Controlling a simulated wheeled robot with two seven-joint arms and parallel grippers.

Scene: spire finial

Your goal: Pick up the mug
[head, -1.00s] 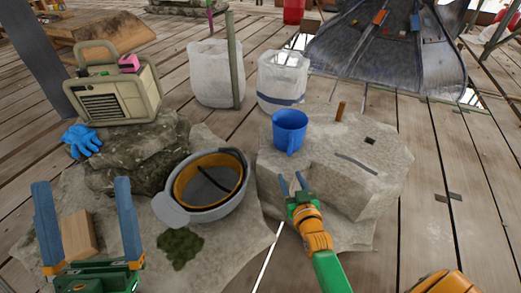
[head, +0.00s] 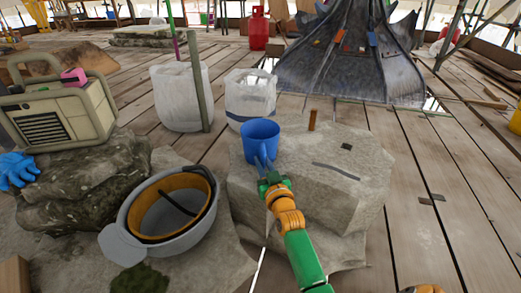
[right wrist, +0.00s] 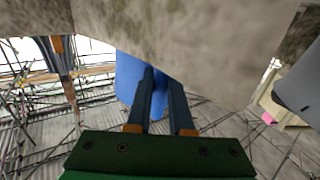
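The blue mug (head: 261,137) stands upright on the near-left part of the flat grey stone block (head: 320,185). Its handle side faces me. My right gripper (head: 262,163) is at the mug's near side, its blue fingers reaching up to the handle area. In the right wrist view, the two fingers (right wrist: 160,88) are apart, and the mug (right wrist: 129,75) shows behind and left of them, partly hidden by stone and finger. I cannot tell whether the handle lies between the fingers.
A grey hard hat with an orange inner band (head: 160,232) lies left of the block. A beige radio (head: 60,115) and blue glove (head: 17,170) rest on rock further left. White plastic containers (head: 181,97) stand behind.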

